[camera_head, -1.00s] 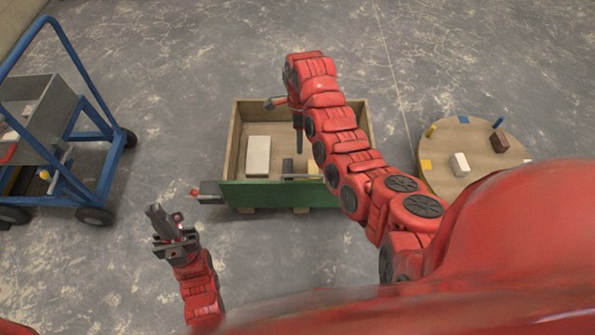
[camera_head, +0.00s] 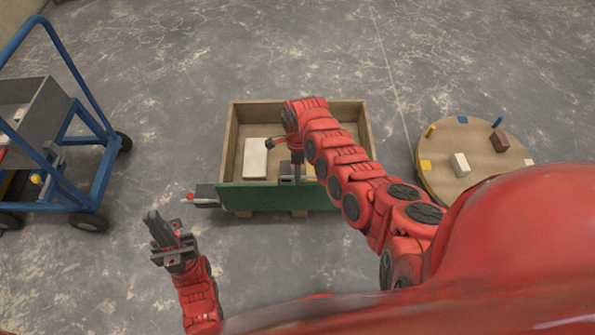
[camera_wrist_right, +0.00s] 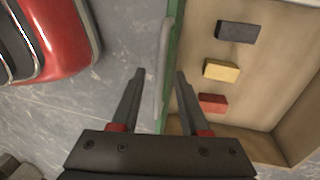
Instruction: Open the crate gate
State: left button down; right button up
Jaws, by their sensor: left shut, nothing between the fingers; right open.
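The wooden crate (camera_head: 232,137) stands on the floor in the head view, with its green gate (camera_head: 262,198) along the near side. A grey latch with a red knob (camera_head: 191,196) sits at the gate's left end. My right gripper (camera_head: 292,175) is above the gate, partly hidden by its own arm. In the right wrist view its open fingers (camera_wrist_right: 160,73) lie on either side of the grey handle bar (camera_wrist_right: 162,75) beside the green gate (camera_wrist_right: 174,45); contact cannot be told. My left gripper (camera_head: 154,222) is shut and empty, left of and nearer than the crate.
A cream block (camera_head: 255,158) lies in the crate. The wrist view shows dark (camera_wrist_right: 238,32), yellow (camera_wrist_right: 221,70) and red (camera_wrist_right: 213,102) blocks inside. A blue cart (camera_head: 98,180) stands left, a round table (camera_head: 460,140) right. Floor before the gate is clear.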

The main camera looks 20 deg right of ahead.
grip_shut()
dwell(1.3)
